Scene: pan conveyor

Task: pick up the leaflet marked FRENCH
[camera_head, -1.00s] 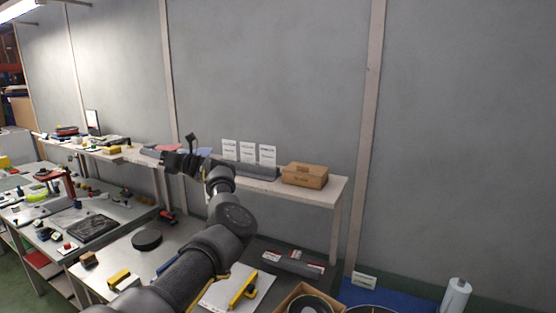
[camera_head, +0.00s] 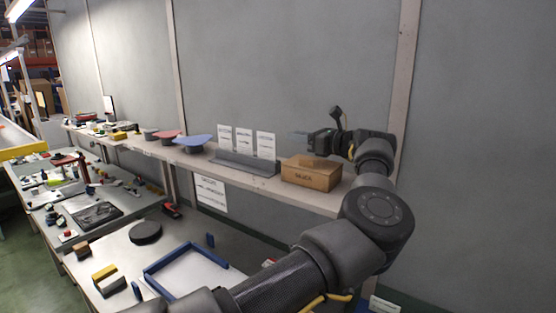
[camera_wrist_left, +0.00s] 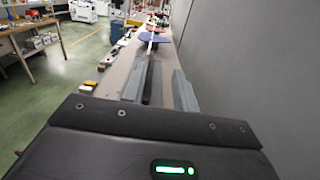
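Three white leaflets, the left one (camera_head: 225,138), the middle one (camera_head: 244,140) and the right one (camera_head: 265,145), stand upright in a row in a grey holder (camera_head: 247,164) on the wall shelf. Their print is too small to read, so I cannot tell which is marked FRENCH. My left gripper (camera_head: 299,134) is to the right of the row, above the cardboard box, pointing left toward the leaflets and apart from them. In the left wrist view its two grey fingers (camera_wrist_left: 160,88) stand apart with nothing held between them. My right gripper is not in view.
A cardboard box (camera_head: 311,174) stands on the shelf (camera_head: 215,165) right of the holder, below my left gripper. Blue (camera_head: 195,142) and red (camera_head: 167,135) flat-topped items stand to the left. A wall (camera_head: 290,70) runs close behind. A sheet (camera_head: 211,193) hangs below the shelf.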

